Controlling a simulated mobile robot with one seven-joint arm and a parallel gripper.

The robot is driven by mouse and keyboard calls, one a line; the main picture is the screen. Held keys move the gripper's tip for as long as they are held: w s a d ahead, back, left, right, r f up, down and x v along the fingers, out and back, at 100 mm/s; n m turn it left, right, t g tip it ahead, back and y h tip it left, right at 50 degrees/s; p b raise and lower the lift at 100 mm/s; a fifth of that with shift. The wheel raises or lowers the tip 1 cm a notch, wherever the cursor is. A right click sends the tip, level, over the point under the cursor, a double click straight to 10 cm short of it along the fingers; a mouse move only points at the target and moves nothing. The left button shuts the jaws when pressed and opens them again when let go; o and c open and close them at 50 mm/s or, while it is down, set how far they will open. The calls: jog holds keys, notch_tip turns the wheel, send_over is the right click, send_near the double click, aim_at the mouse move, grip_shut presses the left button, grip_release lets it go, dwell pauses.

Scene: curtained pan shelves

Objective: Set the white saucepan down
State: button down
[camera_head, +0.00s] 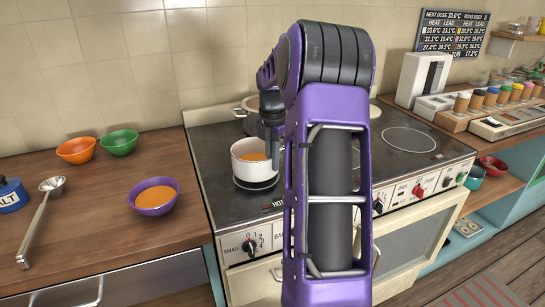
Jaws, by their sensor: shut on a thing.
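The white saucepan (246,167) is upright over the front left burner (256,184) of the stove, with orange contents visible inside. My gripper (271,146) is at the right side of the saucepan and is shut on it. My purple arm covers the grip point and the pan's right side, so the fingertips and handle are mostly hidden. I cannot tell whether the pan's base touches the burner or hangs slightly above it.
A larger pot (249,106) stands behind the saucepan, partly hidden. On the left counter are a purple bowl (155,197), orange bowl (76,151), green bowl (119,142) and ladle (40,222). Knobs line the stove front.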

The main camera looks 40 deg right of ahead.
jog(key=shift+f, duration=0.2)
dwell(0.3)
jog(key=shift+f, duration=0.6)
jog(key=shift+f+b, duration=0.3)
jog(key=c, duration=0.8)
grip_release()
jog(key=shift+f, duration=0.1)
jog(key=c, duration=0.4)
